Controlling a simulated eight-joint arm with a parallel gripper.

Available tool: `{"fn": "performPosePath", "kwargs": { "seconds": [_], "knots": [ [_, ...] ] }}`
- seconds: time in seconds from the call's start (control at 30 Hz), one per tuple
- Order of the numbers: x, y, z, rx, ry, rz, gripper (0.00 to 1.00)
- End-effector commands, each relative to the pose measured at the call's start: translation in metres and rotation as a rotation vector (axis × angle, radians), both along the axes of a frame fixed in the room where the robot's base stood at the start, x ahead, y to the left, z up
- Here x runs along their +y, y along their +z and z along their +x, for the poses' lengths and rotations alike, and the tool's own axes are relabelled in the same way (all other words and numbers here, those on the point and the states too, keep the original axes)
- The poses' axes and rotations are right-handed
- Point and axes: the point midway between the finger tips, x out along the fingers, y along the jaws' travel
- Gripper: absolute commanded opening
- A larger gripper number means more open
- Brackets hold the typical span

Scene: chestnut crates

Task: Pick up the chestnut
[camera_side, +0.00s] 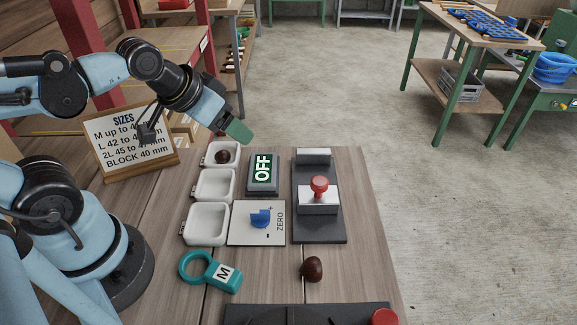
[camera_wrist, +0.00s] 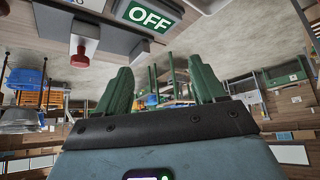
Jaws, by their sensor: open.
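A dark brown chestnut (camera_side: 312,269) lies on the wooden table in the side view, near the front and right of the teal ring gauge (camera_side: 196,272) marked M. Another chestnut (camera_side: 222,156) sits in the farthest white tray (camera_side: 209,163). My gripper (camera_side: 238,132), with green fingers, is raised above the far end of the table, well away from the chestnut on the table. In the wrist view my gripper (camera_wrist: 161,80) has its fingers spread apart with nothing between them. No chestnut shows in the wrist view.
Two empty white trays (camera_side: 206,222) stand nearer. An OFF display (camera_side: 263,172), a ZERO card with a blue piece (camera_side: 261,218) and a dark stand with a red knob (camera_side: 319,187) fill the middle. A dark board (camera_side: 300,313) lies in front. A SIZES sign (camera_side: 128,140) stands left.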

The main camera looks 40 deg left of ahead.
Motion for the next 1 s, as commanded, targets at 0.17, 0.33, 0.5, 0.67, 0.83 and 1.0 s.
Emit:
{"fn": "performPosePath", "kwargs": {
  "seconds": [0.17,0.33,0.5,0.67,0.83,1.0],
  "knots": [
    [0.0,0.0,0.0,0.0,0.0,0.0,0.72],
    [-0.003,0.0,0.001,0.007,-0.032,0.015,0.72],
    [-0.026,0.003,0.005,0.061,-0.298,0.143,0.72],
    [-0.063,0.004,0.008,0.129,-0.736,0.334,0.72],
    [-0.104,0.003,0.007,0.172,-1.229,0.525,0.72],
    [-0.146,0.0,0.001,0.179,-1.736,0.691,0.72]
  ]
}}
